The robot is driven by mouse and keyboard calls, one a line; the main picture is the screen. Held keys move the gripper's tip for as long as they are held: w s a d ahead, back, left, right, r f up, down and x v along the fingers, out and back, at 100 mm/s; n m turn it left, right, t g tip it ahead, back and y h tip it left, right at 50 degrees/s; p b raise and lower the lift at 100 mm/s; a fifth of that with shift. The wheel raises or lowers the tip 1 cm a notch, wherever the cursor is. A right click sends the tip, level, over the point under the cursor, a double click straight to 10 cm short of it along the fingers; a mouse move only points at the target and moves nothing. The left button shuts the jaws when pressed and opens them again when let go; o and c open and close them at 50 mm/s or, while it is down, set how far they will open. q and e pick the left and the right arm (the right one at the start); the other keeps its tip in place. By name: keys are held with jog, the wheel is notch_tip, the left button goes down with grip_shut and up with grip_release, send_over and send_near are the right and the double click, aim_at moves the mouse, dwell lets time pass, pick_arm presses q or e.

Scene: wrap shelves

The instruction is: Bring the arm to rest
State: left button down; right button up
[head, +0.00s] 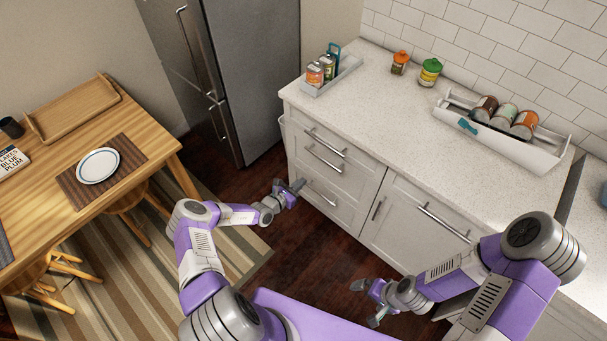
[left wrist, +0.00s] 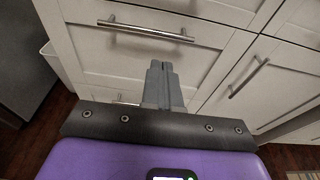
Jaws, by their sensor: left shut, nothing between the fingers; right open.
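My left gripper (head: 294,186) is shut and empty in the head view, held in front of the white drawer fronts. In the left wrist view its two grey fingers (left wrist: 162,85) are together, with white drawers behind them. My left arm (head: 205,240) reaches forward from the bottom of the head view and is bent at the elbow. My right gripper (head: 366,304) is open and empty, low in front of the white cabinet. My right arm (head: 490,290) is bent, with its elbow near the counter's front edge.
The white counter (head: 400,130) carries a small caddy of cans (head: 331,75), two lidded jars (head: 430,72) and a long white tray (head: 545,160) with several cans. A wooden table (head: 140,135) stands at left, and a fridge (head: 245,60) behind. Open floor lies between table and cabinets.

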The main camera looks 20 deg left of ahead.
pick_arm(q)
jog(key=shift+s, duration=0.1)
jog(key=s+d+f+m+g+h+b, duration=0.15)
jog(key=s+d+m+g+h, duration=0.35)
jog(key=s+d+m+g, duration=1.1)
jog(key=s+r+m+t+y, duration=0.1)
jog(key=s+r+m+y, duration=0.1)
jog(key=s+m, duration=0.4)
jog(key=s+r+m+y+b, duration=0.1)
jog(key=s+m+y, duration=0.3)
jog(key=s+m, duration=0.3)
jog(key=s, duration=0.2)
jog(key=shift+s+a+r+t, duration=0.3)
jog(key=shift+s+r+t, duration=0.05)
jog(key=shift+r+t, duration=0.05)
